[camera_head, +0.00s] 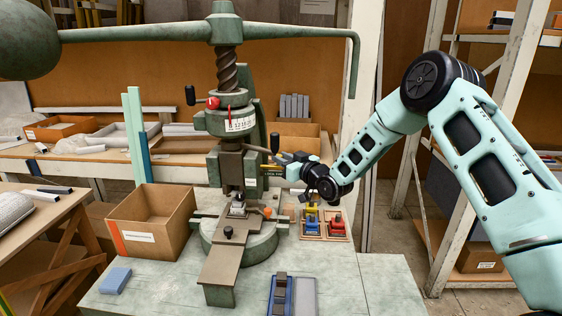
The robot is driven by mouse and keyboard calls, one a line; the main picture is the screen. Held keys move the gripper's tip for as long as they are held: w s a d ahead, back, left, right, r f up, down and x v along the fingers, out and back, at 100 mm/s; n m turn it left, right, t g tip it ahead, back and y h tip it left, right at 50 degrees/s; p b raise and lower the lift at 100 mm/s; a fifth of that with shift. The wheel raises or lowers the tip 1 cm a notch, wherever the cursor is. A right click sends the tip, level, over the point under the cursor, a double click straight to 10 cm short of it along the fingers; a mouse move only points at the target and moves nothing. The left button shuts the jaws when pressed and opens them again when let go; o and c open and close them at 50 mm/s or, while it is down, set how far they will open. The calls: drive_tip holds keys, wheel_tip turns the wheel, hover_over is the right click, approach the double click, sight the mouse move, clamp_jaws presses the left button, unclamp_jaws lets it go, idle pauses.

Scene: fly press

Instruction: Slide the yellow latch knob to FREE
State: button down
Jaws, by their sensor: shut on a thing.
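The green fly press (238,120) stands on the bench in the middle of the camera_head view. A small dark label plate (274,173) with yellow lettering sits on its right side, and the lettering is too small to read surely. My gripper (280,159) reaches in from the right, just above this plate. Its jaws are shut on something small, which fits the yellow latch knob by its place. The knob itself is hidden by the fingers, so its position along the slot cannot be told.
A black-tipped lever (274,142) sticks out close above my gripper. A cardboard box (150,222) stands left of the press. A wooden tray (311,234) with red, blue and yellow pieces lies below my wrist. A blue block (115,281) lies front left.

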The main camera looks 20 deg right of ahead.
drive_tip(key=c, duration=1.2)
unclamp_jaws()
drive_tip(key=shift+s+d, duration=0.1)
drive_tip(key=shift+d, duration=0.15)
drive_tip(key=b+v, duration=0.5)
drive_tip(key=v, duration=1.2)
drive_tip(key=shift+s+b, duration=0.2)
drive_tip(key=shift+b, duration=0.2)
